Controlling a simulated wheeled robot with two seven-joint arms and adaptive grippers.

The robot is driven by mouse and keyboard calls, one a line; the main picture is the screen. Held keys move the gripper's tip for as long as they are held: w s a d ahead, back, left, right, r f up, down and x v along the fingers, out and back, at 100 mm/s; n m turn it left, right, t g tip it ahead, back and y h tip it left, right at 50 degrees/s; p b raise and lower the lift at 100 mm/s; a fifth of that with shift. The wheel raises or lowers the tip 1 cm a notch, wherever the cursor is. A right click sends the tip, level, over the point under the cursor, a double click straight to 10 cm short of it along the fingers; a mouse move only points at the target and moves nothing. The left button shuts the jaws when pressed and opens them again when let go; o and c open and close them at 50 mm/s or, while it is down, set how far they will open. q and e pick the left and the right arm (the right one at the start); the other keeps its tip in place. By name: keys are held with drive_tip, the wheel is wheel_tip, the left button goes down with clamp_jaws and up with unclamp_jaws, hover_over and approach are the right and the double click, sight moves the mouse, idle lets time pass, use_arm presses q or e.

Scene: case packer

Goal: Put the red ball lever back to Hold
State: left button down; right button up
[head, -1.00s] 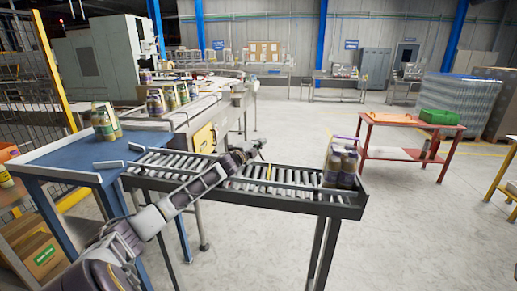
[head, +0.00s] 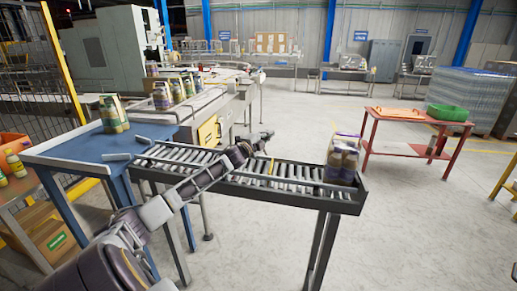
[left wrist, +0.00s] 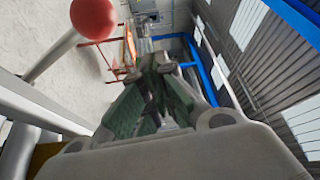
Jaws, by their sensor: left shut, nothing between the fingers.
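The red ball (left wrist: 93,18) shows at the top left of the left wrist view, on the end of a pale rod (left wrist: 54,55). My left gripper (head: 269,135) reaches over the roller conveyor in the head view. It is shut and empty. In the left wrist view its fingers (left wrist: 156,66) are together, and the ball is to their left, apart from them in the picture. I cannot make out the ball in the head view. The Hold marking does not show in either view. My right gripper is not in view.
The roller conveyor (head: 347,205) runs under my left arm, with a pack of jars (head: 342,160) at its right end. A blue table (head: 75,150) stands at the left. A red table (head: 405,151) stands at the right. Floor in front of the conveyor is clear.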

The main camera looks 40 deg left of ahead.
use_arm(q)
drive_tip(key=s+d+f+b, duration=0.1)
drive_tip(key=s+d+f, duration=0.1)
drive_tip(key=s, duration=0.5)
drive_tip(key=shift+s+f+b, duration=0.3)
drive_tip(key=shift+s, duration=0.1)
idle(0.6)
idle(0.5)
drive_tip(key=shift+s, duration=0.1)
